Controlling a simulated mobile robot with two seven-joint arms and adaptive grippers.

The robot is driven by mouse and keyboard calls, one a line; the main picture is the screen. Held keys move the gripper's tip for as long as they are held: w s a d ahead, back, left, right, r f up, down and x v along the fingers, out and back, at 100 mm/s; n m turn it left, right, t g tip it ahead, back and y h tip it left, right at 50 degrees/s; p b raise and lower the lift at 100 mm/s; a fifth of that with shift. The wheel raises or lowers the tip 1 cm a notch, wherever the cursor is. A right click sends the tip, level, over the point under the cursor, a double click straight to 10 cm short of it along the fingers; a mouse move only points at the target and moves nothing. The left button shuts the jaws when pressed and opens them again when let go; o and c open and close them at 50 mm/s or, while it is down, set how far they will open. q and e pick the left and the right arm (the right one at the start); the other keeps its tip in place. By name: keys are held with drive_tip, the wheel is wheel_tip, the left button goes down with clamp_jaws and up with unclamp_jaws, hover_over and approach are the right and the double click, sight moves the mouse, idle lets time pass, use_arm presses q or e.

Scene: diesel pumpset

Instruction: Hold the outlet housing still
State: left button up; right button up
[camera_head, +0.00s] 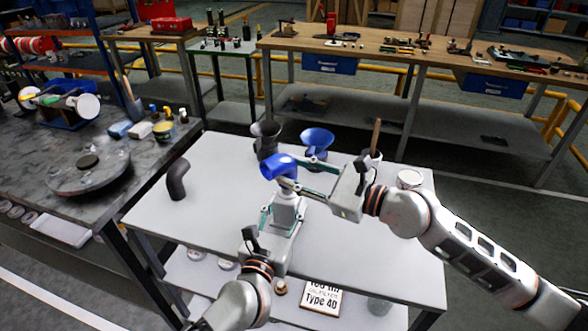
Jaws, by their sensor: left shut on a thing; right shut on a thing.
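A pale grey housing (287,213) stands upright over the white table, with a narrower neck at its top. I take it to be the outlet housing. My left gripper (283,215) comes from below and is shut around its body. A blue elbow pipe (277,167) sits at the top of the housing, its rounded end to the left. My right gripper (297,178) reaches in from the right and is shut at the elbow's right end, just above the neck. The fingers partly hide the join, so I cannot tell whether elbow and housing touch.
On the white table (345,245) stand a dark elbow pipe (177,180), a dark funnel (265,138), a blue funnel (317,140), a pot with a wooden handle (375,138) and a round white-topped can (410,179). A dark workbench (60,160) adjoins at left.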

drive_tip(key=shift+f, duration=1.3)
drive_tip(key=o, duration=1.3)
drive_tip(key=shift+r, duration=0.1)
drive_tip(key=f+v, duration=0.1)
drive_tip(key=v, duration=1.1)
drive_tip(key=shift+r, duration=0.5)
use_arm(q)
drive_tip(key=o, duration=1.7)
drive_tip(key=shift+s, duration=0.1)
